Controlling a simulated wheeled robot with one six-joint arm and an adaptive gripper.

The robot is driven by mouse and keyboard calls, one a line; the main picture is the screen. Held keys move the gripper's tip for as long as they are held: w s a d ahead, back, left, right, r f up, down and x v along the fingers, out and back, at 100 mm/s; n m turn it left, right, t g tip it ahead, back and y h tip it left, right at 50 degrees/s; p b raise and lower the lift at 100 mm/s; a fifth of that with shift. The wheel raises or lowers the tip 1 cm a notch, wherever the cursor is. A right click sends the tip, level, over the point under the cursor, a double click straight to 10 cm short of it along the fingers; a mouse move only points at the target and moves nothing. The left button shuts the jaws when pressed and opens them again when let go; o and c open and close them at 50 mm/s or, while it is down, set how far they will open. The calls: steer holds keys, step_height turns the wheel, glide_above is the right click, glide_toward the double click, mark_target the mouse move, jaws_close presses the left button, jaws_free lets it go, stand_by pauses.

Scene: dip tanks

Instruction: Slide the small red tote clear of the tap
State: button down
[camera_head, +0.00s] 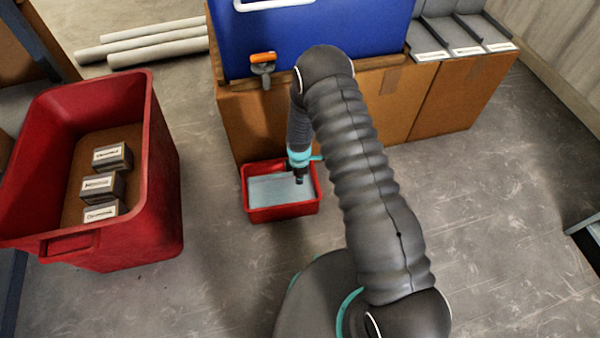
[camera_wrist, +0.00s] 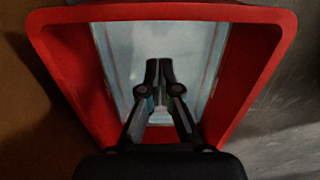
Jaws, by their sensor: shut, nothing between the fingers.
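The small red tote (camera_head: 283,212) stands on the floor against the front of the cardboard boxes, with a pale blue-grey surface inside it, perhaps liquid. The tap (camera_head: 263,62), with an orange handle, sticks out from the bottom of the blue tank, above and slightly behind the tote. My gripper (camera_head: 300,179) is shut and empty, pointing down over the right part of the tote's opening. In the wrist view my gripper (camera_wrist: 158,68) shows closed fingers over the pale inside, with the red rim (camera_wrist: 160,13) around them. I cannot tell whether the fingertips touch anything.
A large red bin (camera_head: 165,190) holding several small labelled boxes stands at the left. The blue tank (camera_head: 300,35) sits on cardboard boxes (camera_head: 440,105). White pipes (camera_head: 155,50) lie behind.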

step_height(320, 180, down, 3)
steer(key=shift+f, duration=0.2)
steer(key=d, duration=0.3)
steer(key=shift+w+f, duration=0.1)
steer(key=shift+w, duration=0.25)
steer(key=shift+w+d, duration=0.1)
steer(key=shift+d, duration=0.35)
